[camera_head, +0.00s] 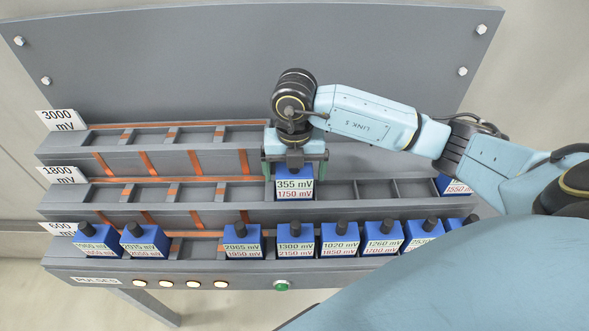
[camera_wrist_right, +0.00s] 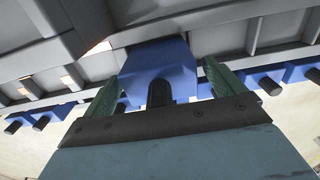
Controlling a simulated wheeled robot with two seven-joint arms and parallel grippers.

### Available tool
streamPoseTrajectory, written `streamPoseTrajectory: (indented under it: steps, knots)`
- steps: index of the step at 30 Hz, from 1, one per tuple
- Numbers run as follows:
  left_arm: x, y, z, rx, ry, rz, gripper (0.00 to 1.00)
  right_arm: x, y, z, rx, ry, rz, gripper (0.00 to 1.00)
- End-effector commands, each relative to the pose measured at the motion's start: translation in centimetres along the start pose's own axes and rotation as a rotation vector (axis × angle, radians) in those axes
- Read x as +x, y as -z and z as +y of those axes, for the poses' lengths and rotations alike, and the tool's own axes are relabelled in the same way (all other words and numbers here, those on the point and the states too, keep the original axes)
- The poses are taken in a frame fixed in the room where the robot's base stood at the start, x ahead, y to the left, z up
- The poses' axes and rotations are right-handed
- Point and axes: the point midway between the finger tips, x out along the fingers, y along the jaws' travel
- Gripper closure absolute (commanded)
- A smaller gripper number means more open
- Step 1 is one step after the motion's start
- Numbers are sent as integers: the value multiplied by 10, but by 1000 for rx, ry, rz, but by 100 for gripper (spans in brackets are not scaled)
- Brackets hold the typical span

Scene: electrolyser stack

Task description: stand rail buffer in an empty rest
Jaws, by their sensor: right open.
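A blue block with a dark knob, labelled 355 mV over 1750 mV (camera_head: 294,188), stands upright in the middle tier of the stepped rack. No label reads "rail buffer", so I cannot tell from the labels whether this is it. My right gripper (camera_head: 296,168) is directly above it, jaws open, with one green finger on each side of the block's top. In the right wrist view the blue block (camera_wrist_right: 158,62) lies between the green fingers, its knob towards the palm. Empty rests (camera_head: 342,190) lie to its right in the same tier. My left gripper is out of view.
The front tier holds several similar blue blocks, including one labelled 2065 mV (camera_head: 243,240), with a gap (camera_head: 196,247) left of it. Another block (camera_head: 450,186) stands at the middle tier's right end. Signs read 3000 mV (camera_head: 60,120), 1800 mV and 600 mV. A grey panel (camera_head: 200,60) rises behind.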

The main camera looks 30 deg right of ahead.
Motion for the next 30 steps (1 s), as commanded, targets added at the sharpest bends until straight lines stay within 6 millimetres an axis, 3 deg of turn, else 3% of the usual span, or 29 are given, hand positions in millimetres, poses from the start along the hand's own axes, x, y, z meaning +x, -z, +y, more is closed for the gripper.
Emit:
streamPoseTrajectory:
  steps: [12, 18, 30]
  knots:
    - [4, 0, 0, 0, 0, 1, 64, -81, -1, 1, -1, -4, -5, 6]
    - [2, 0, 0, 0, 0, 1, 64, -112, -1, 0, -1, -1, -3, 6]
    - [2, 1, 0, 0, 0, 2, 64, -121, 0, 0, 0, 0, 0, 6]
